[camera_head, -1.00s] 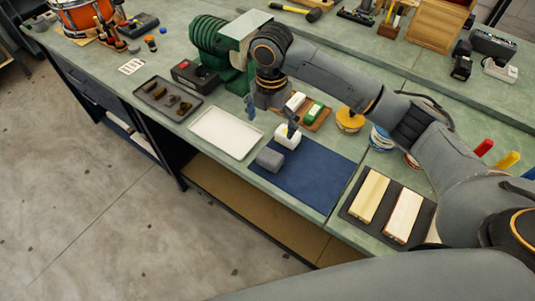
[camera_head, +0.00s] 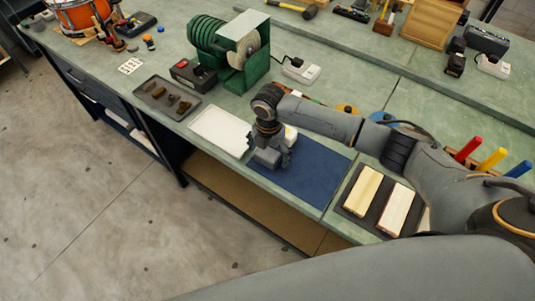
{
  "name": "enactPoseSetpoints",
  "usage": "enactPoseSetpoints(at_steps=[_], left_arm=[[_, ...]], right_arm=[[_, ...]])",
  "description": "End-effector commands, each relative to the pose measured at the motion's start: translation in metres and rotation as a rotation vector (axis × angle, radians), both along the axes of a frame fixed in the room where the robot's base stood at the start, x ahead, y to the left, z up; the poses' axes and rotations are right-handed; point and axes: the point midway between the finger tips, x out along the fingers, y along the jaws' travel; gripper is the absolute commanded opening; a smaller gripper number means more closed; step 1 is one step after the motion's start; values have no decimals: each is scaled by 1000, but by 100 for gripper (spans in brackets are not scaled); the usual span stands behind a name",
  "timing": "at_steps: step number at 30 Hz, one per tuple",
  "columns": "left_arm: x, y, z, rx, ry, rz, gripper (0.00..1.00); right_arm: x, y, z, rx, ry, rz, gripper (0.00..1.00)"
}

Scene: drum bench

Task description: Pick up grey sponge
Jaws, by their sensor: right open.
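The grey sponge (camera_head: 266,158) lies at the left edge of the dark blue mat (camera_head: 312,172), near the front of the bench. My right gripper (camera_head: 267,150) points down right at the sponge, with its open fingers around or just above it. The wrist and fingers hide part of the sponge, and I cannot tell whether they touch it. A white block (camera_head: 290,134) on the mat is partly hidden behind the wrist. My left gripper is not in view.
A white tray (camera_head: 215,128) is just left of the gripper. A dark tray with small parts (camera_head: 150,86) and a green machine (camera_head: 238,62) stand farther back. Two wooden blocks (camera_head: 362,190) lie on a dark mat to the right. The blue mat's front part is clear.

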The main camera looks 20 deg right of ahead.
Motion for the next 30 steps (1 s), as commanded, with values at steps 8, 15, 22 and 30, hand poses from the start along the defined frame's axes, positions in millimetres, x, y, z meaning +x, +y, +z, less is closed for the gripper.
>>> enactPoseSetpoints(at_steps=[8, 15, 22, 30], left_arm=[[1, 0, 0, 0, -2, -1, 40], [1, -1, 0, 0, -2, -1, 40], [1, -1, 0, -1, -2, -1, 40], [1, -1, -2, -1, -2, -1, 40]], right_arm=[[0, 0, -2, 1, -1, 1, 86], [0, 0, -1, 1, -1, 1, 50], [0, 0, -1, 1, -1, 0, 50], [1, 0, 8, 2, -2, 0, 50]])
